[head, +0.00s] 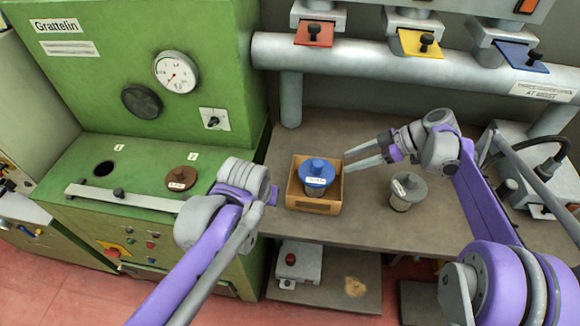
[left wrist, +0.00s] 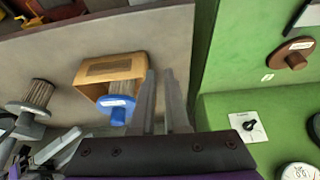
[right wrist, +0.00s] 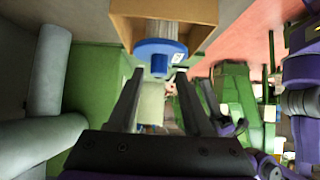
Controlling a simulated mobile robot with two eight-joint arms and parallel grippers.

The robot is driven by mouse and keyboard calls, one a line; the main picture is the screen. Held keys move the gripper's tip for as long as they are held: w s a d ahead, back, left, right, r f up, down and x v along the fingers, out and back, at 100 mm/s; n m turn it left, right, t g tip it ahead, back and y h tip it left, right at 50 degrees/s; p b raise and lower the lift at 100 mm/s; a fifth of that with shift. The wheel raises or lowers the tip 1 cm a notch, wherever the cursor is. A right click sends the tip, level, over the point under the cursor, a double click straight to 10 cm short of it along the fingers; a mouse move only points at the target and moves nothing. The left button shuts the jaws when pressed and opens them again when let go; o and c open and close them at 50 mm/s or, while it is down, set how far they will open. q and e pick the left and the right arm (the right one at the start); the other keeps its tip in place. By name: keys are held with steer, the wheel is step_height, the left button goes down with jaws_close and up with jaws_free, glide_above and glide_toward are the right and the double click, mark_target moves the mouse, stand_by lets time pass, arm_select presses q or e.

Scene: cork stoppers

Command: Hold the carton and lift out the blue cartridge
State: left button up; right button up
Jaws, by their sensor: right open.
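The open brown carton (head: 301,205) stands on the workbench. The blue cartridge (head: 317,172), blue-topped with a pale label, stands inside it; its lower part is hidden by the carton walls. Both show in the left wrist view, the carton (left wrist: 112,66) and the cartridge (left wrist: 118,103). My right gripper (head: 346,163) is open and empty, just right of the carton, apart from the cartridge. My left gripper (left wrist: 160,72) has its fingers close together beside the carton's wall; whether they touch it is unclear. Its fingers are mostly hidden in the head view.
A grey-topped cartridge (head: 405,190) stands on the bench to the right. The green machine (head: 130,170) at left has a brown cap (head: 180,180) and an open hole (head: 104,168). A large grey pipe (head: 350,58) runs behind the bench. Bare bench lies behind the carton.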

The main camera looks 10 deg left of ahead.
arm_select(q)
steer(key=w+d, duration=0.1)
steer(key=w, duration=0.6)
steer(key=w+d, duration=0.1)
steer(key=w, duration=0.3)
steer(key=shift+w+d+f, duration=0.2)
steer(key=shift+d+f, duration=0.1)
steer(key=shift+w+f+g, duration=0.3)
steer(key=shift+f, duration=0.2)
steer(key=x, duration=0.9)
steer(key=shift+w+f, duration=0.15)
steer(key=shift+f, duration=0.25)
jaws_close()
steer(key=shift+o, duration=2.2)
jaws_free()
steer(key=shift+r, duration=0.15)
